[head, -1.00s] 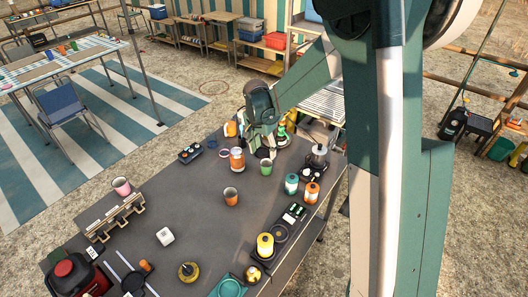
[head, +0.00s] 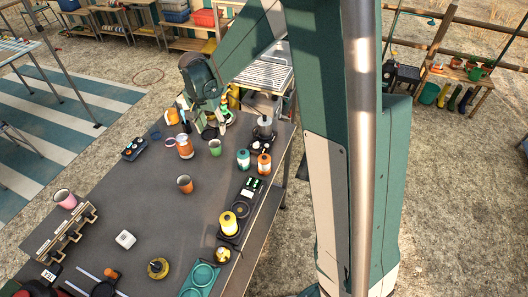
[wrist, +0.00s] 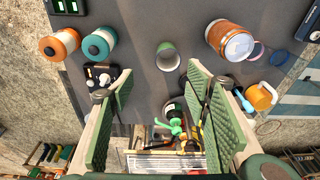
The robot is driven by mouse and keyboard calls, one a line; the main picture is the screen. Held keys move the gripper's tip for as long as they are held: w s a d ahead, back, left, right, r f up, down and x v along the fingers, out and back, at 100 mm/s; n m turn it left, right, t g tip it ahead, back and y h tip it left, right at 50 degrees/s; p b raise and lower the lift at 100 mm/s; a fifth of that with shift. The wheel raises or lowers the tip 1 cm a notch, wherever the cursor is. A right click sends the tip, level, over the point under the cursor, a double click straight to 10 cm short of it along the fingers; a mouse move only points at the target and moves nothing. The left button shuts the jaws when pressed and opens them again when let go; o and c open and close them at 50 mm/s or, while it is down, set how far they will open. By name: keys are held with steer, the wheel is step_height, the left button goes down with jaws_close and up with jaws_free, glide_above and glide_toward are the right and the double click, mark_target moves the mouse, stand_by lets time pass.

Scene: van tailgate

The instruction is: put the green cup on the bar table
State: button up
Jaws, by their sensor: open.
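The green cup (head: 215,148) stands upright on the dark table (head: 110,205), near its far end. In the wrist view the green cup (wrist: 167,57) is seen from above, just beyond the gap between my fingers. My gripper (head: 208,131) is just behind the cup in the head view. In the wrist view my gripper (wrist: 160,85) is open and empty, with its green padded fingers spread apart and not closed on the cup. Another table (head: 15,50) is partly cut off at the upper left; I cannot tell which table is the bar table.
An orange jar (head: 184,147) stands left of the green cup. An orange cup (head: 184,184) is nearer on the table. Teal (head: 243,160) and orange (head: 264,163) canisters stand to the right. A pot (head: 265,128) is behind them. Mid-table is mostly clear.

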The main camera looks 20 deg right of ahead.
steer(key=s+d+r+n+t, duration=0.1)
steer(key=s+d+r+n, duration=0.1)
steer(key=s+r, duration=0.55)
steer(key=s+d+r+n+t, duration=0.1)
steer(key=s+d+r+n, duration=0.15)
steer(key=s+r, duration=0.5)
steer(key=s+d+n+t, duration=0.1)
steer(key=s+n, duration=0.1)
steer(key=s, duration=0.8)
steer(key=s+d+r+n+t+y, duration=0.1)
steer(key=s+d+t, duration=0.1)
steer(key=s, duration=0.8)
steer(key=shift+s+d+n+t, duration=0.15)
steer(key=shift+d+n+t, duration=0.1)
steer(key=shift+n+t, duration=0.1)
